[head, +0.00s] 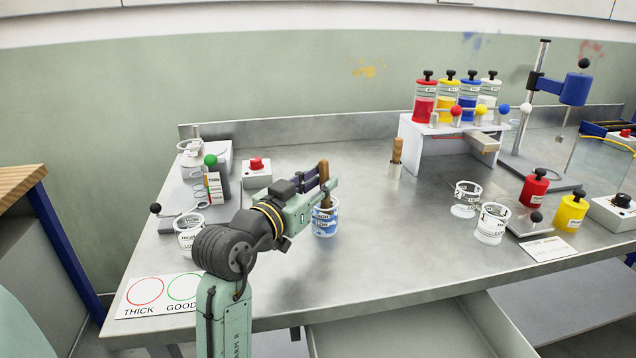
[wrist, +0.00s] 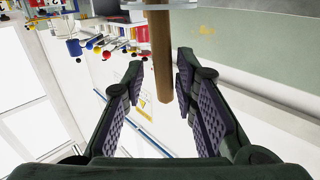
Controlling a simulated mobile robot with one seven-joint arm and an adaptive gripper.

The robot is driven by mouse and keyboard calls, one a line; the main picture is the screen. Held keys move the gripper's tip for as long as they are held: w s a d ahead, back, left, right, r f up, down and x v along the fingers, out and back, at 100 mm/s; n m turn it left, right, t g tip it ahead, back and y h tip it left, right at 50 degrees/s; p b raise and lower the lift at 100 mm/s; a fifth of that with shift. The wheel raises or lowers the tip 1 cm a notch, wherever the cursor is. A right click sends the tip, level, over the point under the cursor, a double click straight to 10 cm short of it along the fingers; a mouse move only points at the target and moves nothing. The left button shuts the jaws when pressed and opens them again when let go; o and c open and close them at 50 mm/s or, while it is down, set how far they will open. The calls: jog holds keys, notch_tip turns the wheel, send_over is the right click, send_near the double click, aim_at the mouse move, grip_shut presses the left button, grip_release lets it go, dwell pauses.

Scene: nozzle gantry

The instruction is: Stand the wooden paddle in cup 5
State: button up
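A wooden paddle (head: 326,202) stands in a clear cup with blue contents (head: 325,227) near the middle of the bench. My gripper (head: 329,183) is at the paddle's upper part, just above the cup. In the wrist view the paddle (wrist: 161,60) lies between the two fingers of my gripper (wrist: 159,66), with a gap on each side. The fingers are open and hold nothing. Another wooden-handled piece (head: 397,150) stands upright in a small holder farther back. Cups marked 2 (head: 466,198) and 1 (head: 491,224) stand at right. I cannot read a 5 on any cup.
An empty-looking clear cup (head: 189,235) stands left of my arm, near a green-knobbed device (head: 215,183). A white stand with paint cylinders (head: 424,103) is at the back. Red (head: 534,188) and yellow (head: 571,212) jars stand at right. The bench's front middle is clear.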

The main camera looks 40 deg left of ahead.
jog(key=o, duration=0.4)
jog(key=shift+c, duration=0.2)
jog(key=s, duration=1.2)
jog(key=shift+d, duration=0.45)
